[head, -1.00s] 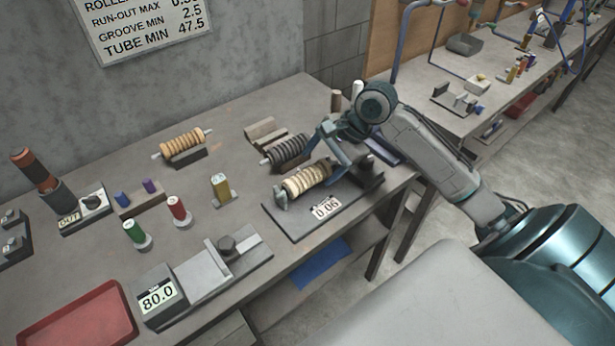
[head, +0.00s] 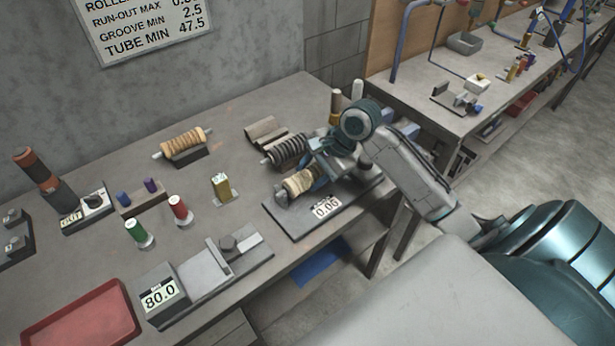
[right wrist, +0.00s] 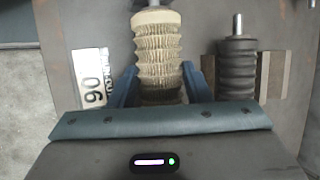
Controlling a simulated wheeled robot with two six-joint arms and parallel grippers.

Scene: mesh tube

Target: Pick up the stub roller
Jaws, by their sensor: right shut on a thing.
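A cream ribbed roller (head: 300,183) with a metal stub at its end lies on the dark gauge plate (head: 287,229) marked 0.06. My right gripper (head: 318,178) comes down over its right part. In the right wrist view, the blue fingers (right wrist: 160,90) sit on either side of the cream roller (right wrist: 159,50), shut on it. The roller still looks to be at the height of its supports. Its far end is hidden by my gripper. My left gripper is not in view.
A dark grey roller (head: 286,152) lies close behind, on a cradle. An orange-tan roller (head: 183,145) rests on a stand farther left. A block marked 80.0 (head: 160,298) and a red tray (head: 82,318) stand at the front left. A second bench is at right.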

